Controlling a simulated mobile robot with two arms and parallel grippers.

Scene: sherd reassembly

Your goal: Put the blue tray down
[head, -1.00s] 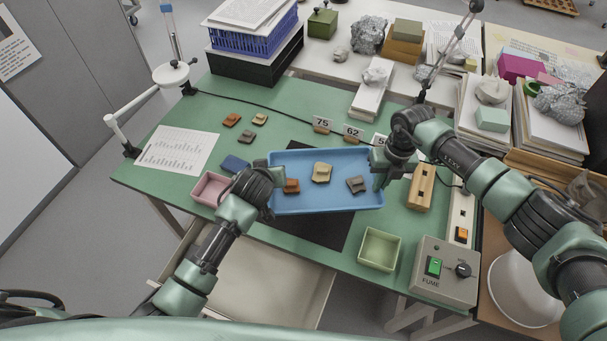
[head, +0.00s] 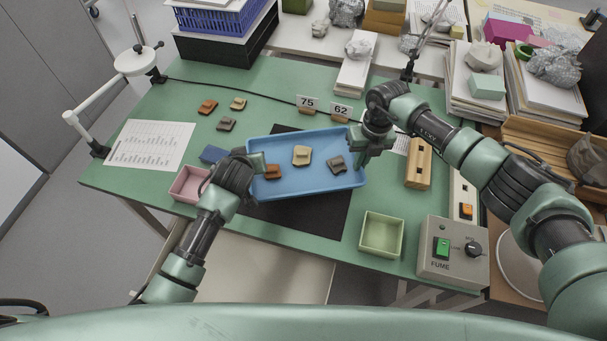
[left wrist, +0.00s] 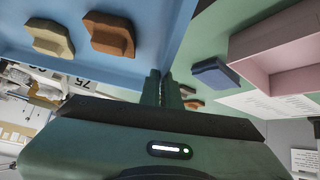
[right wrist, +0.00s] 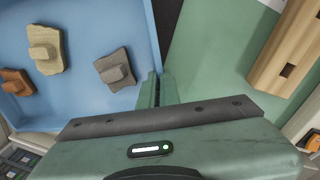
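The blue tray (head: 318,183) is level between my two grippers, over a black mat (head: 322,217). I cannot tell whether its base touches the mat. In it lie an orange-brown sherd (head: 272,172), a cream sherd (head: 301,155) and a grey sherd (head: 336,164). My left gripper (left wrist: 168,88) is shut on the tray's left wall. My right gripper (right wrist: 157,90) is shut on its right wall. The wrists partly hide the tray's ends in the head view.
A pink box (head: 188,185) and a dark blue block (head: 213,154) are left of the tray. A pale green box (head: 381,235) is at front right, a wooden block (head: 418,165) at right. Several loose sherds (head: 207,107) and number cards (head: 307,103) lie behind.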

